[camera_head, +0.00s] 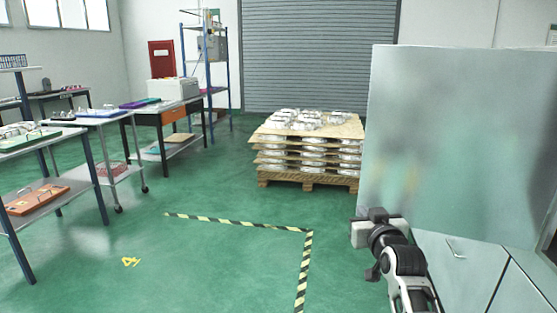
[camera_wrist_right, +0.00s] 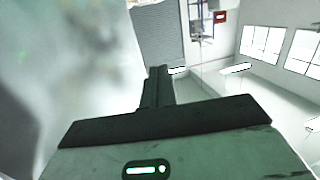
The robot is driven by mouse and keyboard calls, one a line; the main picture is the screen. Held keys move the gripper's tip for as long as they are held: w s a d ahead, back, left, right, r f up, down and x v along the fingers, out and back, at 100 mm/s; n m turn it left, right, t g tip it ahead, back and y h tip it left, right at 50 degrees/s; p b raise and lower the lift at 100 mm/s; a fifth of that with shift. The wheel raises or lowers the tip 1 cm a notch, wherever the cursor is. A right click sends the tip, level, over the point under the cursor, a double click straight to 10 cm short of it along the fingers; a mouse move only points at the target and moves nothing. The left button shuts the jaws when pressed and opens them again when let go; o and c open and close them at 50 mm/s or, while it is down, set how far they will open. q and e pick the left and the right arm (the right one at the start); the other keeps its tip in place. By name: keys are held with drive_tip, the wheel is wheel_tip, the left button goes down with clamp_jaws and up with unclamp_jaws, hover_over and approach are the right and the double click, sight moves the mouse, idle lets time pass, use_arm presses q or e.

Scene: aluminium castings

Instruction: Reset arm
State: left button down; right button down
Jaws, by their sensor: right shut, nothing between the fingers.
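My right arm comes in from the lower right in the head view. Its gripper (camera_head: 368,228) is shut and empty, held in the air in front of a large grey-green panel. In the right wrist view the dark gripper fingers (camera_wrist_right: 157,88) are together in the middle, with nothing between them. My left gripper does not show in either view.
The panel (camera_head: 455,150) and a cabinet with a handle (camera_head: 465,262) stand close at the right. A pallet stack of castings (camera_head: 308,180) stands ahead. Work tables (camera_head: 165,112) and carts line the left. Green floor (camera_head: 215,265) with striped tape is clear.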

drive_tip(key=s+a+f+n+g+y, duration=0.1)
drive_tip(key=s+a+f+n+g, duration=0.2)
drive_tip(key=s+f, duration=1.6)
drive_tip(key=s+a+f+g+y, duration=0.1)
drive_tip(key=s+a+f, duration=0.1)
drive_tip(key=s, duration=0.6)
drive_tip(key=s+a+f+g+y, duration=0.1)
drive_tip(key=s+a+f+g, duration=0.1)
drive_tip(key=s, duration=0.7)
drive_tip(key=shift+a+f+m, duration=0.4)
drive_tip(key=shift+a+f, duration=0.4)
drive_tip(key=shift+f, duration=0.05)
